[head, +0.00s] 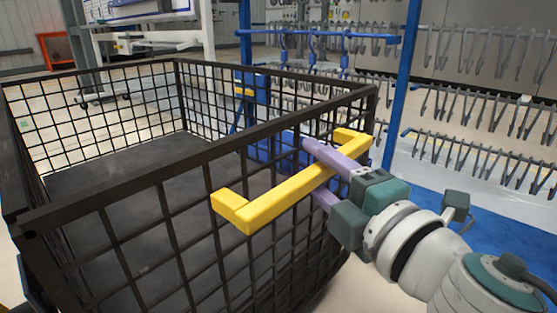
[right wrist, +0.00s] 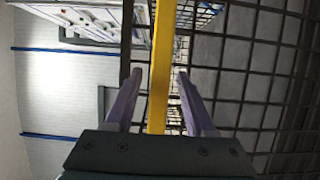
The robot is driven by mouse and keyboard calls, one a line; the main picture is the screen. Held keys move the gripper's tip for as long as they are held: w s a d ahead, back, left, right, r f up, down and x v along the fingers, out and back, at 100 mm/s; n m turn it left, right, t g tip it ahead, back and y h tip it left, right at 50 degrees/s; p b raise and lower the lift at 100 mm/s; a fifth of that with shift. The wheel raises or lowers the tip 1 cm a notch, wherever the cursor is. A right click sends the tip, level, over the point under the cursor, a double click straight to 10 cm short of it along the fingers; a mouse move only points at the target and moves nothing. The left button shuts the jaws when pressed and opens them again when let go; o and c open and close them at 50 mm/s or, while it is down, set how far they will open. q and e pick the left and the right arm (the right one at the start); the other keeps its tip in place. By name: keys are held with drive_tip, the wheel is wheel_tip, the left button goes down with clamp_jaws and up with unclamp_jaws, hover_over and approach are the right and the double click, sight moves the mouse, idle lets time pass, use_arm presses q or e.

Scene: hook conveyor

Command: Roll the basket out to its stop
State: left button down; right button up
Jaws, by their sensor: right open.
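A large black wire-mesh basket (head: 110,198) fills the left and middle of the head view; its dark floor looks empty. A yellow handle bar (head: 270,203) is fixed to its near right side. My right gripper (head: 308,168) is at the handle, its purple fingers above and below the bar. In the right wrist view the yellow bar (right wrist: 160,85) runs between the two open fingertips (right wrist: 160,75), with a gap to each finger. The basket mesh shows behind it. My left gripper is not in view.
Racks of grey hooks (head: 480,100) stand at the right and back, with a blue post (head: 403,85) and a blue hanger frame (head: 315,38). A blue floor strip (head: 430,200) lies at the right. An orange-red frame (head: 56,48) stands far left.

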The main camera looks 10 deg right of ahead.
drive_tip(key=p+v, duration=0.1)
drive_tip(key=v, duration=0.9)
drive_tip(key=shift+r, duration=0.1)
